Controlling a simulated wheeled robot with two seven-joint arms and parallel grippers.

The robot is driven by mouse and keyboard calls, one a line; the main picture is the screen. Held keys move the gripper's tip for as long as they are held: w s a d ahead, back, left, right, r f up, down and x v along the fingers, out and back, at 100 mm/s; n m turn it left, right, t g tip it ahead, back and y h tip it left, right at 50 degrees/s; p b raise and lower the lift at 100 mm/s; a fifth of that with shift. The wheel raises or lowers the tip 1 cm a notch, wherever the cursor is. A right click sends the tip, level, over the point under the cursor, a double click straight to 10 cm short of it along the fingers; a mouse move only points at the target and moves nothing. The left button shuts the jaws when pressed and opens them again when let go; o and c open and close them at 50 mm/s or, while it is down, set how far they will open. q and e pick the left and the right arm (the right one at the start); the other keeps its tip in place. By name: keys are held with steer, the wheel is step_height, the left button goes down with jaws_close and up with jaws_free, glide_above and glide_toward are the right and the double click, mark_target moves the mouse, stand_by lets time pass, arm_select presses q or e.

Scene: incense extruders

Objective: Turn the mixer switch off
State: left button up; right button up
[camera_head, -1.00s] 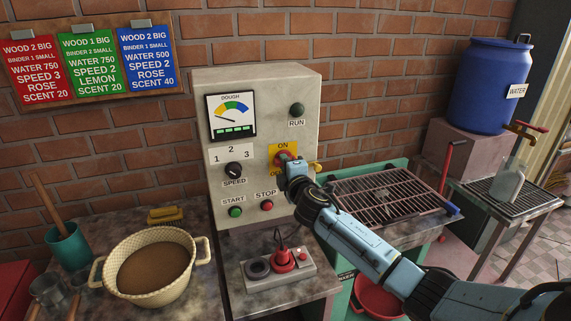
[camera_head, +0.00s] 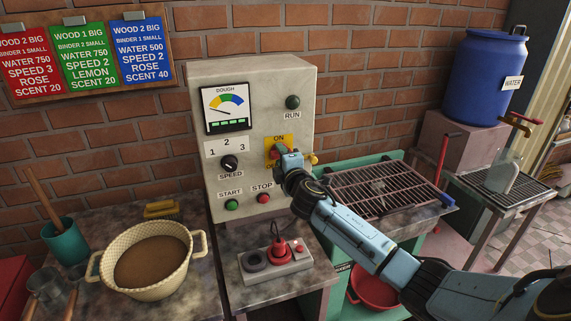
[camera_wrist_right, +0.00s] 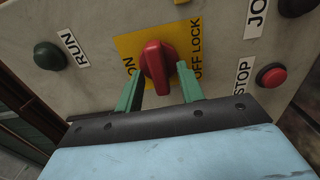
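The mixer switch is a red knob (camera_wrist_right: 156,66) on a yellow plate (camera_wrist_right: 122,46) marked ON and OFF LOCK, on the front of the grey control box (camera_head: 290,205). In the right wrist view the two green fingers of my right gripper (camera_wrist_right: 160,80) stand apart, one on each side of the knob. A small gap shows on the right side; contact on the left side is unclear. In the head view my right gripper (camera_head: 285,158) is at the switch and hides most of the knob and the OFF lettering. My left gripper is not in view.
The box also bears a dark RUN lamp (camera_head: 292,102), a speed dial (camera_head: 229,163), a green START button (camera_head: 232,204) and a red STOP button (camera_head: 264,199). A grey button unit (camera_head: 275,268) stands below. A wire rack (camera_head: 380,190) lies to the right.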

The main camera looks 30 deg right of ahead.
steer(key=v, duration=1.3)
steer(key=shift+s, duration=0.1)
